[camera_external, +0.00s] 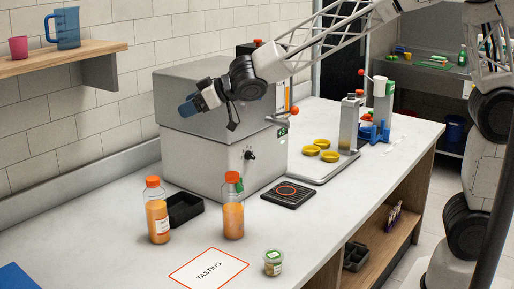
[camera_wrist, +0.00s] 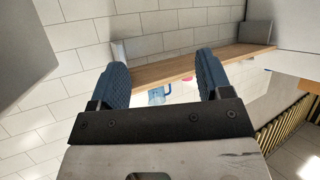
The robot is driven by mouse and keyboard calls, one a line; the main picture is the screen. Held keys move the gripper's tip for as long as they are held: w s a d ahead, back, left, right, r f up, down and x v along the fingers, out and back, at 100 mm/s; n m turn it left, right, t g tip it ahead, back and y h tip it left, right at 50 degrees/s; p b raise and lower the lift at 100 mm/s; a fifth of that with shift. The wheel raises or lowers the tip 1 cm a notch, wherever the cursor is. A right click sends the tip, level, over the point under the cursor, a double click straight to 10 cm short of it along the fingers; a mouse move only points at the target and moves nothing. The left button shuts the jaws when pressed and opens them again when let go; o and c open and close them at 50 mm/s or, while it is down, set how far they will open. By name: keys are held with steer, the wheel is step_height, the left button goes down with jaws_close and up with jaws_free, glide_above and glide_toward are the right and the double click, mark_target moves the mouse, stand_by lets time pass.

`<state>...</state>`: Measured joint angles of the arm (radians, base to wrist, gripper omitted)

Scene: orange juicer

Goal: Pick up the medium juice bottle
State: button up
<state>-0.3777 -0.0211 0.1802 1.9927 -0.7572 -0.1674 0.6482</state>
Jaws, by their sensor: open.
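Two orange juice bottles with orange caps stand upright on the counter in the external view. The left juice bottle (camera_external: 158,218) has a white label and stands at the front of a black tray. The right juice bottle (camera_external: 233,218) stands in front of the steel machine. They look close in size, so I cannot tell which is the medium one. My gripper (camera_external: 188,108) is high above both bottles, in front of the machine's upper part. In the wrist view my gripper (camera_wrist: 163,82) has its blue fingers wide apart with nothing held. No bottle shows there.
The steel juicing machine (camera_external: 210,155) stands behind the bottles. A black tray (camera_external: 185,207), a tasting card (camera_external: 208,270) and a small green-lidded jar (camera_external: 273,262) are nearby. A wooden shelf (camera_external: 60,57) holds a blue jug (camera_external: 67,28). The counter front is mostly clear.

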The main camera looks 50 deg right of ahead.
steer(key=w+a+f+n+y, duration=0.1)
steer(key=w+a+f+y, duration=0.1)
steer(key=a, duration=0.5)
glide_toward(155, 179)
steer(key=d+x, duration=0.1)
steer(key=x, duration=0.4)
steer(key=shift+a+f+g, duration=0.15)
steer(key=shift+a+g, duration=0.05)
steer(key=shift+g, duration=0.2)
steer(key=shift+w, duration=0.15)
steer(key=shift+x, duration=1.2)
steer(key=shift+w+a, duration=0.1)
steer(key=shift+x, duration=2.5)
jaws_close()
